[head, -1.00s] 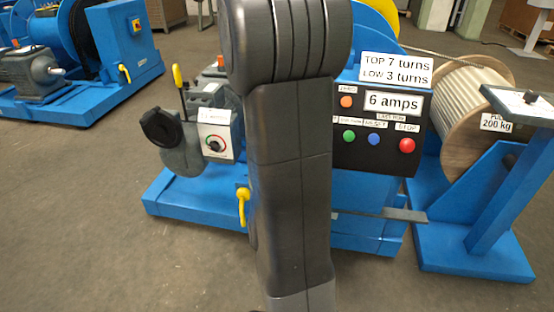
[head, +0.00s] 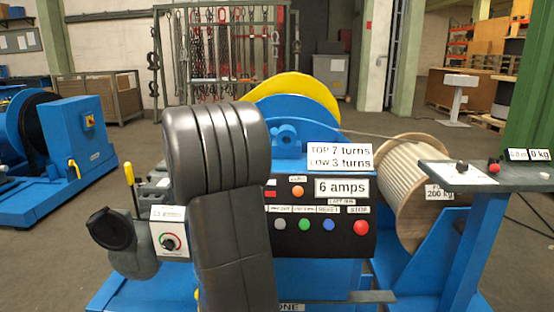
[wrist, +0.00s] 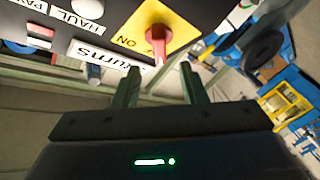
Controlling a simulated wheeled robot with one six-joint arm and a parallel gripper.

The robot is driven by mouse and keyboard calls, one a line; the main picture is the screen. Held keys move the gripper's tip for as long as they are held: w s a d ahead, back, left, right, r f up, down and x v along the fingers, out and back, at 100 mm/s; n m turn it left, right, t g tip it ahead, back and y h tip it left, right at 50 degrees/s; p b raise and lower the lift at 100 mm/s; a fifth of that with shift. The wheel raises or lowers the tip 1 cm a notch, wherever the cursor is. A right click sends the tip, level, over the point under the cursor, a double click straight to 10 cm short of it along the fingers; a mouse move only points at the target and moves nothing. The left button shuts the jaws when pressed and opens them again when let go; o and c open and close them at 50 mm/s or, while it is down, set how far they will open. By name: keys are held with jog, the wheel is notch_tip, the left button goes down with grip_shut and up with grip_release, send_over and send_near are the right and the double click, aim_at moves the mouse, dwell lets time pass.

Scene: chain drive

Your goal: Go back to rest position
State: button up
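My gripper (wrist: 159,72) shows in the wrist view with its two fingers apart and nothing between them. A red switch handle (wrist: 158,42) on a yellow plate (wrist: 145,28) marked ON lies just beyond the fingertips; I cannot tell whether they touch. In the head view my dark arm stands in front of the blue machine and hides part of its control panel (head: 322,238). My gripper is not visible in that view. The panel carries several buttons and labels reading "6 amps", "TOP 7 turns" and "LOW 3 turns".
A rope drum (head: 405,180) and a blue stand with a grey top (head: 440,172) are at the right. A lever with a yellow grip (head: 129,173) and a small dial box (head: 170,240) are left of my arm. Open floor (head: 60,265) lies at the left.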

jog(key=x, duration=0.6)
dwell(0.3)
jog(key=v, duration=1.4)
jog(key=w+a+m+t+h+p, duration=0.1)
jog(key=w+a+m+h, duration=0.2)
jog(key=w+m, duration=0.2)
jog(key=w+a+m+t+h+p, duration=0.2)
jog(key=w+a+m+h, duration=0.1)
jog(key=w+m, duration=0.3)
jog(key=shift+w, duration=1)
jog(key=shift+f, duration=0.15)
